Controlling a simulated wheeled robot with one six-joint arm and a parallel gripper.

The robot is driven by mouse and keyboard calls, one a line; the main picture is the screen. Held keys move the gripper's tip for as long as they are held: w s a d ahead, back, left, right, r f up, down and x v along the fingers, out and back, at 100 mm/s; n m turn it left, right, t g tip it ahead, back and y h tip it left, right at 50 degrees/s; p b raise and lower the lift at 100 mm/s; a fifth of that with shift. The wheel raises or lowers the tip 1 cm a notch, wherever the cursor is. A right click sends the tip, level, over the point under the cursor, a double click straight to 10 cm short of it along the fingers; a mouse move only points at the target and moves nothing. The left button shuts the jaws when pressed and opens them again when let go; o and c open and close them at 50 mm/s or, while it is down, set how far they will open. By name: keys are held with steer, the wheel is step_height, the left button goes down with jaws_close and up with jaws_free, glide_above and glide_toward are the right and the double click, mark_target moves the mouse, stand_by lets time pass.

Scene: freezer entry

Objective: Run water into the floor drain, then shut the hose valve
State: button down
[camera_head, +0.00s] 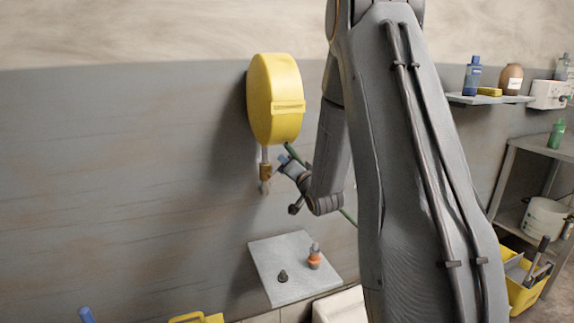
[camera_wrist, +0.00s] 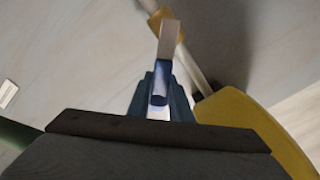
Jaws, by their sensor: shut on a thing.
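The hose valve (camera_head: 265,172) is a brass body on a metal pipe, below a yellow hose reel (camera_head: 275,98) on the wall. My gripper (camera_head: 283,163) is just right of the valve. In the wrist view the valve (camera_wrist: 165,22) is at the top, and a flat metal lever with a blue grip (camera_wrist: 160,85) runs from it down between my fingers. My gripper is shut on this blue grip. A green hose (camera_head: 349,216) shows partly behind my arm. I cannot see the floor drain or any running water.
A small wall shelf (camera_head: 270,258) below holds an orange-and-grey nozzle-like piece (camera_head: 314,258) and a small dark piece (camera_head: 282,276). A shelf with bottles (camera_head: 490,98), a metal rack and a yellow bucket (camera_head: 525,290) stand at right. The wall left of the reel is clear.

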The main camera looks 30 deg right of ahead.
steer(key=c, duration=1.6)
jaws_free()
steer(key=shift+s+a+b, duration=0.15)
steer(key=shift+s+b, duration=0.2)
steer(key=shift+s, duration=1.6)
steer(key=shift+s+a+b, duration=0.15)
steer(key=shift+s+b, duration=0.15)
steer(key=shift+s, duration=1.65)
